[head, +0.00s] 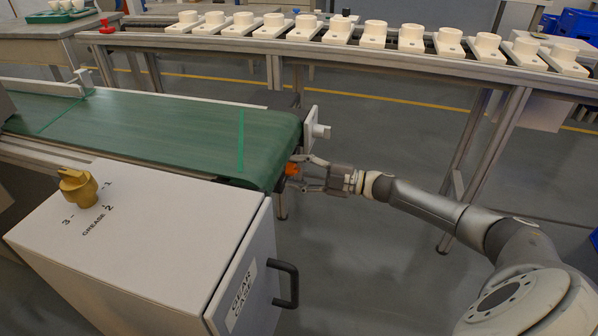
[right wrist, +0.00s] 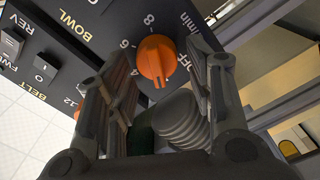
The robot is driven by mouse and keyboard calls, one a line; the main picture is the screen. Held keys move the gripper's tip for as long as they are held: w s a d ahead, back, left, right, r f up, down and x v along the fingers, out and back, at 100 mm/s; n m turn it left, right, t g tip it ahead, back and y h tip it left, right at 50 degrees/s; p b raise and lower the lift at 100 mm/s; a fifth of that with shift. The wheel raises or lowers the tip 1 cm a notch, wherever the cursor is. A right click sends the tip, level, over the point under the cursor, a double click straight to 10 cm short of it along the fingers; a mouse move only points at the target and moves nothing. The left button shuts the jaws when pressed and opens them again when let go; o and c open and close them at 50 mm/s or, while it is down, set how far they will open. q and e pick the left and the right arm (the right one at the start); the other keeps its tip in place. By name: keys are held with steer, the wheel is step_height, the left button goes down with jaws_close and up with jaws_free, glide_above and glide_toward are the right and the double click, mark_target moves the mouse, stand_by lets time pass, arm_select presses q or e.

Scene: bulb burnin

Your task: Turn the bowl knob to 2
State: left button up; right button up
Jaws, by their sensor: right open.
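The bowl knob is an orange dial (right wrist: 156,61) on a dark panel (right wrist: 105,22) marked BOWL, with 4, 6, 8 and OFF readable around it. The mark 2 cannot be made out, and which mark the pointer is at is unclear. My right gripper (right wrist: 161,85) is open, its fingers to either side of the knob; contact cannot be told. In the head view the right gripper (head: 306,174) is at the conveyor's near right end, with a bit of the orange knob (head: 292,169) showing between its fingers. My left gripper is not in view.
A BELT label and rocker switches (right wrist: 12,42) share the panel. A grey gear case (head: 150,230) with a brass grease knob (head: 77,188) and black handle (head: 287,284) stands in front of the green conveyor (head: 170,130). A rack of white sockets (head: 375,36) runs behind.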

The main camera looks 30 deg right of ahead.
steer(key=shift+s+d, duration=0.1)
steer(key=v, duration=1.1)
steer(key=shift+s+d, duration=0.2)
steer(key=shift+s, duration=0.15)
